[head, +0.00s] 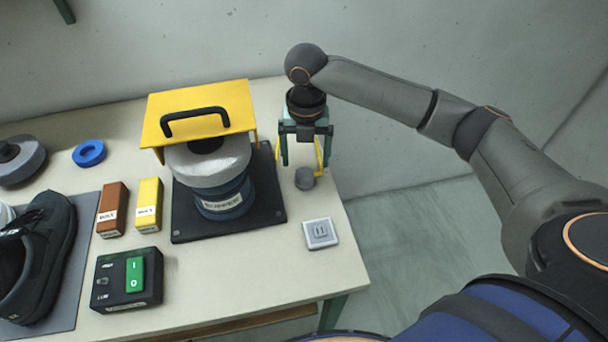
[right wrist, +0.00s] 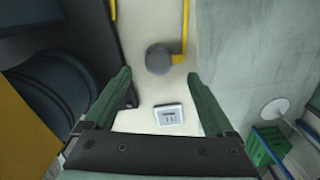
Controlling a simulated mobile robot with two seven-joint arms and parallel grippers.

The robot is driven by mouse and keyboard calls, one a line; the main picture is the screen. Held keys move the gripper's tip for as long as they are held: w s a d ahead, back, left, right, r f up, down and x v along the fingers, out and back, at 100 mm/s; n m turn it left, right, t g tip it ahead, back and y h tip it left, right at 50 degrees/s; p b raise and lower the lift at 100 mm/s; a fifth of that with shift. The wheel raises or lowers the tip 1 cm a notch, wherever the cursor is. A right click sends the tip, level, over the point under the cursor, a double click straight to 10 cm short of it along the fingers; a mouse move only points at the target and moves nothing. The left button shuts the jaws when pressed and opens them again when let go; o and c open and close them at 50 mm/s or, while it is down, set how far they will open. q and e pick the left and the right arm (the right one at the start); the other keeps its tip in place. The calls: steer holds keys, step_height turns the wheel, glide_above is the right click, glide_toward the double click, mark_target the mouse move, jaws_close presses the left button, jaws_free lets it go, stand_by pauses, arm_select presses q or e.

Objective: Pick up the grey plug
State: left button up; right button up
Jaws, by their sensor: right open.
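The grey plug (head: 304,178) is a small dark grey round piece on the table's right part, in front of my right gripper (head: 305,161) in the head view. In the right wrist view the plug (right wrist: 158,58) shows between and beyond the fingertips (right wrist: 159,80), with a thin yellow strip (right wrist: 184,30) at its right side. My right gripper is open, its green fingers apart and empty, pointing down above the table. Whether the fingers are level with the plug is hard to tell. My left gripper is not in view.
A white socket (head: 320,233) lies nearer the front edge. Left of the plug stands a machine with a yellow guard (head: 200,113) on a black base plate (head: 262,215). A switch box (head: 127,280), two small boxes and a black shoe (head: 40,255) are farther left. The table's right edge is close.

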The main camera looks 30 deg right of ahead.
mark_target(305, 172)
step_height(305, 172, down, 6)
steer(key=shift+w+r, duration=0.1)
stand_by(0.4)
jaws_close()
stand_by(0.5)
